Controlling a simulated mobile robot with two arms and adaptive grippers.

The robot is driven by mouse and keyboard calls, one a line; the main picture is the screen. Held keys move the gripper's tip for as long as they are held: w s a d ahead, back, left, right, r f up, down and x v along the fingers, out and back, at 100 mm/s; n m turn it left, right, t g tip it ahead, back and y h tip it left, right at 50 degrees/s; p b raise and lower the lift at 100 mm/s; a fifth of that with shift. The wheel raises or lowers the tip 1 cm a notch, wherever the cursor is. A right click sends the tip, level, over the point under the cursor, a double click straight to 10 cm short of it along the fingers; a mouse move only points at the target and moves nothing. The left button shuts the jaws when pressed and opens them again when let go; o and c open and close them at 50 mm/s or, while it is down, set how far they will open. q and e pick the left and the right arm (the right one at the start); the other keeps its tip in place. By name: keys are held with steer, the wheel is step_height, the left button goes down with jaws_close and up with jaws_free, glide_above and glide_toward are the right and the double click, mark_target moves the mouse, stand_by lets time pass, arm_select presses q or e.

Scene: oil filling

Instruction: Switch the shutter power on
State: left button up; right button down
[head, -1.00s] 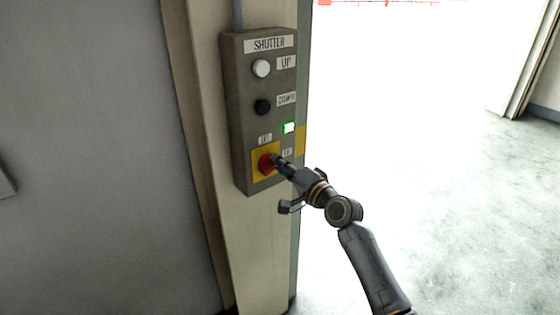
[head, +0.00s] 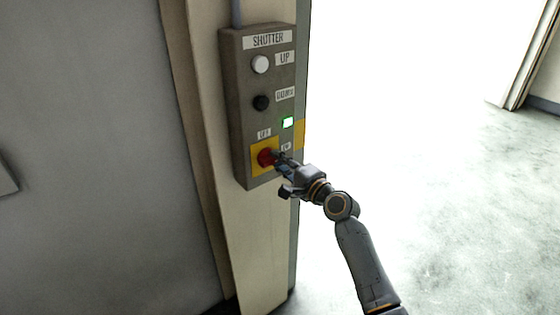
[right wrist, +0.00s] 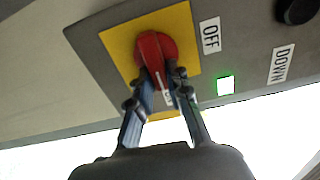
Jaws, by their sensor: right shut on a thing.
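The shutter control box (head: 240,105) is fixed to a pillar, with a white UP button (head: 260,64) and a black DOWN button (head: 261,102). A red rotary power switch (head: 265,157) sits on a yellow plate (head: 257,172) at the bottom; it also shows in the right wrist view (right wrist: 152,46). A small light (head: 288,122) glows green. My right gripper (head: 278,158) is at the switch, its fingers shut on the red handle, as the right wrist view shows (right wrist: 162,76). The OFF label (right wrist: 210,36) is readable there; the other label is partly hidden by a finger. My left gripper is not in view.
A grey wall panel (head: 100,130) stands left of the pillar (head: 243,240). A bright opening with pale floor (head: 440,215) lies to the right, clear of objects. A door frame edge (head: 525,60) is at the far right.

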steer(key=shift+r, duration=0.1)
steer(key=c, duration=1.3)
jaws_free()
steer(key=shift+a, duration=0.1)
steer(key=v, duration=1.2)
steer(key=shift+w, duration=0.1)
